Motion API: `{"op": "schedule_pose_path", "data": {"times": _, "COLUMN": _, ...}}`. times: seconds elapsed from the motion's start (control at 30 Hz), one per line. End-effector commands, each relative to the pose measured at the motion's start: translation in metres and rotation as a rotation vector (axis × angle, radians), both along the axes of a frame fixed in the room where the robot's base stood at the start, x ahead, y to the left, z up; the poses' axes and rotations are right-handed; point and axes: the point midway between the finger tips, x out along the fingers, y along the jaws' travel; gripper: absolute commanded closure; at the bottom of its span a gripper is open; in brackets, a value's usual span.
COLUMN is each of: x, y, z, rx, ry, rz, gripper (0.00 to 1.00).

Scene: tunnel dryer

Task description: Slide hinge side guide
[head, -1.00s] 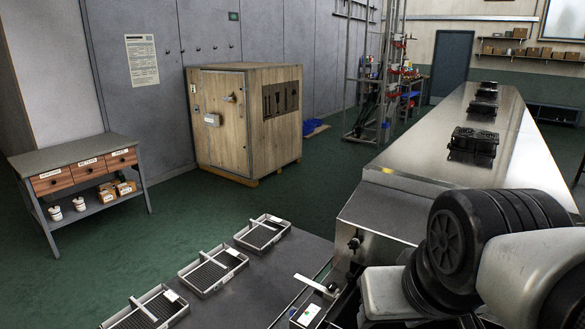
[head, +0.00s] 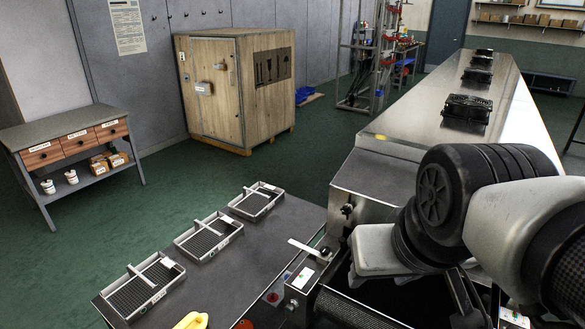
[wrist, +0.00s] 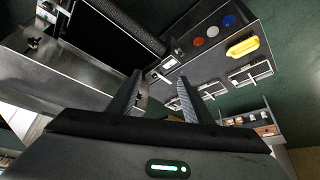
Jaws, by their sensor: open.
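The tunnel dryer (head: 385,188) is a long metal housing running to the back. At its near end is a dark belt infeed (head: 345,312), also at the upper left in the wrist view (wrist: 108,35). A pale flat strip (head: 304,246) with a dark knob sits beside the infeed, near a small metal box (head: 300,285). I cannot tell which part is the hinge side guide. My gripper (wrist: 158,97) is open and empty, its fingers apart above the infeed area. In the head view my arm covers much of the infeed's right side.
Three gridded trays (head: 209,254) lie on the dark table (head: 250,285) left of the infeed, near a yellow object (head: 190,321). The wrist view shows red, white and blue discs (wrist: 212,31) there. A wooden crate (head: 215,95) and drawer bench (head: 60,135) stand farther left on open floor.

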Motion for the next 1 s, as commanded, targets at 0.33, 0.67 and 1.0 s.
{"op": "schedule_pose_path", "data": {"times": 0.33, "x": 0.0, "y": 0.0, "z": 0.0, "rx": 0.0, "ry": 0.0, "rz": 0.0, "gripper": 0.57}}
{"op": "schedule_pose_path", "data": {"times": 0.67, "x": 0.076, "y": -0.006, "z": -0.005, "rx": -0.081, "ry": 0.042, "rz": 0.033, "gripper": 0.61}}
{"op": "schedule_pose_path", "data": {"times": 1.0, "x": 0.259, "y": -0.023, "z": -0.073, "rx": -0.126, "ry": 0.103, "rz": 0.13, "gripper": 0.61}}
